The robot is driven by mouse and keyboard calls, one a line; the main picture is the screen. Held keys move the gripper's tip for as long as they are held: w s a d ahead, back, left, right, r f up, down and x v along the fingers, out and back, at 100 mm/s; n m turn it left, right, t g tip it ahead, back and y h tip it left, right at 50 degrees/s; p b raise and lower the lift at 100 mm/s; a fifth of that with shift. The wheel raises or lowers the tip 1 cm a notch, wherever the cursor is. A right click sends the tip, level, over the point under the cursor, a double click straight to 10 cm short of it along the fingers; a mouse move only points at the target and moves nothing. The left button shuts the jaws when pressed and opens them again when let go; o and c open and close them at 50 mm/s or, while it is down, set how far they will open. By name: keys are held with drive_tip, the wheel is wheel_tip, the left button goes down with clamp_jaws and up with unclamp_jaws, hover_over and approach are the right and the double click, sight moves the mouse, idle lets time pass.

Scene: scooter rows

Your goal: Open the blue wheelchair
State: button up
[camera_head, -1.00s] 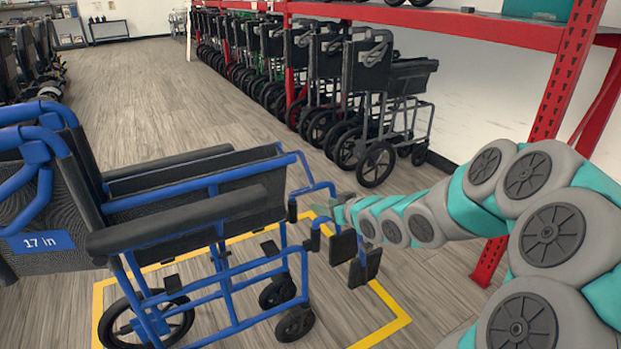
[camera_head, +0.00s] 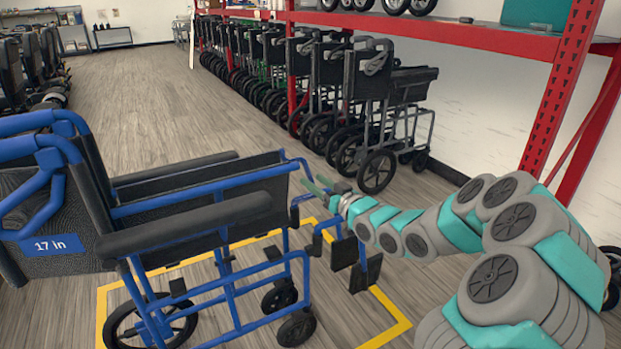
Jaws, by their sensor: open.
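The blue wheelchair (camera_head: 226,285) stands at the left front, facing right, with black armrests, black footplates and a "17 in" label on its backrest. Its two armrests look close together, with dark fabric between them. My gripper (camera_head: 312,184) is at the end of my grey and teal arm, reaching in from the right. It is open and empty, at about the height of the wheelchair's front upper frame. It appears just right of that frame; whether it touches is too small to tell.
A yellow floor outline (camera_head: 395,328) surrounds the wheelchair. A row of black folded wheelchairs (camera_head: 368,90) stands under a red rack (camera_head: 470,35) at the back. More dark chairs (camera_head: 36,70) line the far left. The wooden aisle (camera_head: 160,95) between is clear.

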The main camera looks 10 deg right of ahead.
drive_tip(key=shift+x, duration=1.3)
drive_tip(key=shift+c, duration=0.3)
clamp_jaws()
